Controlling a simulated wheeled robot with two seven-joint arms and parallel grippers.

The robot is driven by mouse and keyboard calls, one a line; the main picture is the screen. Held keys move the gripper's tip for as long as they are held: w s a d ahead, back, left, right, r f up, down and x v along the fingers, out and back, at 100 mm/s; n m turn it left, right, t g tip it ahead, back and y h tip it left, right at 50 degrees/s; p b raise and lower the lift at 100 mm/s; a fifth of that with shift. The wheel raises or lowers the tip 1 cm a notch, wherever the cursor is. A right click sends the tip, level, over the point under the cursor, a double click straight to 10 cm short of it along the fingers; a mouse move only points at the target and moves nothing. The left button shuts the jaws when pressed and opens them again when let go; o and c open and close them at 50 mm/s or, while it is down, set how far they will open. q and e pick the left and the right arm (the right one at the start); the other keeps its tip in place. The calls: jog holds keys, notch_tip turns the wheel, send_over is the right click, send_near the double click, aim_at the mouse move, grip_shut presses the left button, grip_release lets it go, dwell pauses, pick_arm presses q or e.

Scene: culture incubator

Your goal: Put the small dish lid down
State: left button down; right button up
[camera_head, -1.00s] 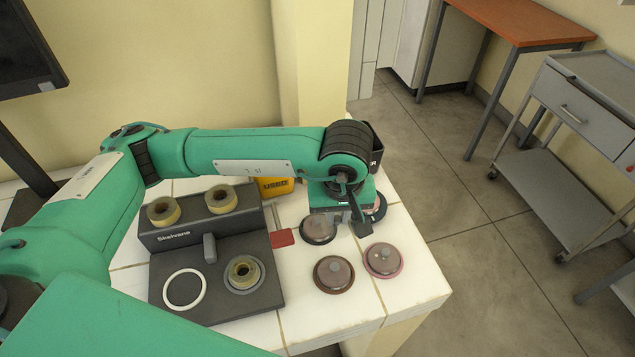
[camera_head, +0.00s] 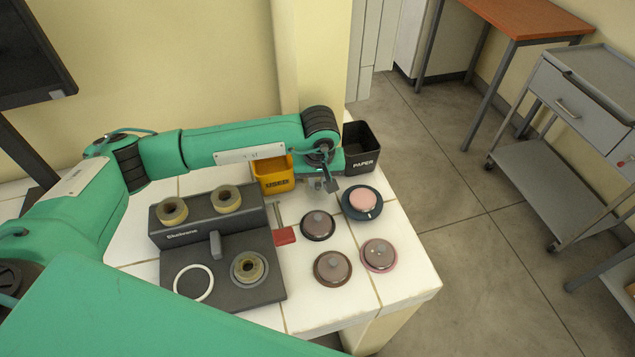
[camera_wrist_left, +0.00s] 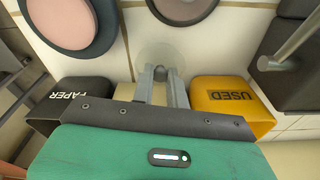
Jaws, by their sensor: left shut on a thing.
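My left gripper (camera_head: 327,184) is shut on a clear, round dish lid, which shows faintly at the fingertips in the left wrist view (camera_wrist_left: 163,54). The lid is over the white tabletop, between the open dish and the yellow bin; its height is hard to tell. The open dish (camera_head: 362,200) has a pink fill and sits on a dark blue base; it also shows in the left wrist view (camera_wrist_left: 62,18). Lidded dishes stand on a black base (camera_head: 318,225), a brown base (camera_head: 333,267) and a pink base (camera_head: 379,254). My right gripper is not in view.
A yellow bin (camera_head: 273,175) marked "USED" and a black bin (camera_head: 365,157) marked "PAPER" flank the gripper. A dark grey device (camera_head: 185,270) with ring-shaped parts stands left, a red-ended tool (camera_head: 284,236) beside it. The table's right edge is close to the dishes.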

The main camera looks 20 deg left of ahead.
pick_arm(q)
jog(key=shift+f+p, duration=0.3)
jog(key=shift+f, duration=0.5)
jog(key=shift+w+a+f+p, duration=0.1)
jog(key=shift+w+f+p, duration=0.05)
jog(key=shift+p, duration=0.15)
jog(key=shift+f, duration=0.2)
jog(key=shift+f+b, duration=0.25)
jog(key=shift+b, duration=0.15)
jog(key=c, duration=1.4)
grip_release()
jog(key=shift+r, duration=0.1)
jog(key=shift+r, duration=0.1)
